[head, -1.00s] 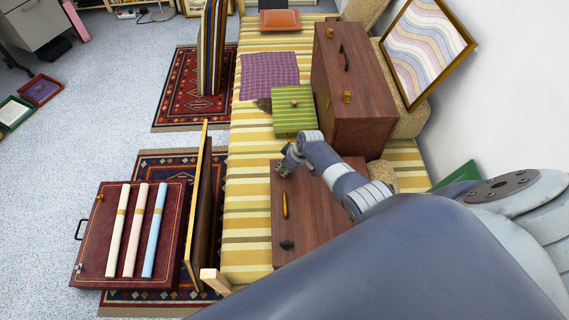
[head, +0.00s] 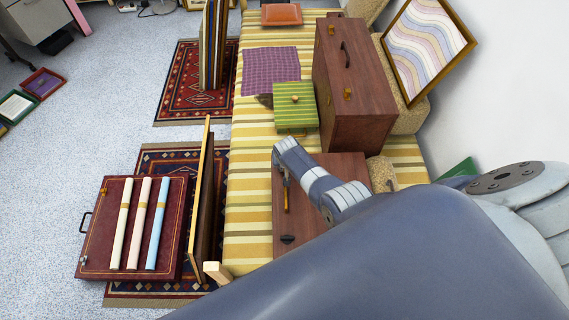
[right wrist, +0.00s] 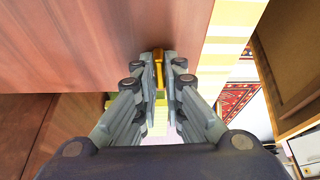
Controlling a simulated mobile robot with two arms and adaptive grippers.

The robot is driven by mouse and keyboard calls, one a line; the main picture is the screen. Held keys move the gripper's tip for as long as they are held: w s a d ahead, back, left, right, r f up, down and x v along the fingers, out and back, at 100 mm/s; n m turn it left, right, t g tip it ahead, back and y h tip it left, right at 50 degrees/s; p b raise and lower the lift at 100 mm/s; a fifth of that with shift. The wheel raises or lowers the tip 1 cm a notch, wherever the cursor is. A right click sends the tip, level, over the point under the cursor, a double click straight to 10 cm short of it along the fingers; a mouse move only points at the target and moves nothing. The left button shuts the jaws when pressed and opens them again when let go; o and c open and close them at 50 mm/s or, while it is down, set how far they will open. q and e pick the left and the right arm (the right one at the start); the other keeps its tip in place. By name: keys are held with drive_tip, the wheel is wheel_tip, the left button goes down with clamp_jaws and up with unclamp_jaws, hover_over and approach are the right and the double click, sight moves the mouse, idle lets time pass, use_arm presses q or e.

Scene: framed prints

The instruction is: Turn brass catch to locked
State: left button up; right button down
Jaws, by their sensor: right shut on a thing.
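A flat brown wooden case (head: 322,222) lies on the striped bed. A slim brass catch (head: 286,199) and a dark fitting (head: 287,239) are on it. My right gripper (head: 286,180) is at the far end of the brass catch, its fingers partly hidden by my wrist. In the right wrist view, my right gripper (right wrist: 158,80) is shut on the brass catch (right wrist: 158,62), with a finger on each side of it, against the wood (right wrist: 95,45). I cannot read whether the catch is locked. My left gripper is not in view.
A taller wooden case (head: 360,95) with brass fittings stands beyond. A green striped box (head: 295,107) and a purple cloth (head: 271,66) are on the bed.

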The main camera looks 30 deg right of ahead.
drive_tip(key=shift+m, duration=0.5)
drive_tip(key=c, duration=1.7)
unclamp_jaws()
drive_tip(key=v, duration=1.2)
drive_tip(key=shift+a, duration=0.2)
drive_tip(key=shift+w, duration=0.1)
drive_tip(key=shift+f, duration=0.1)
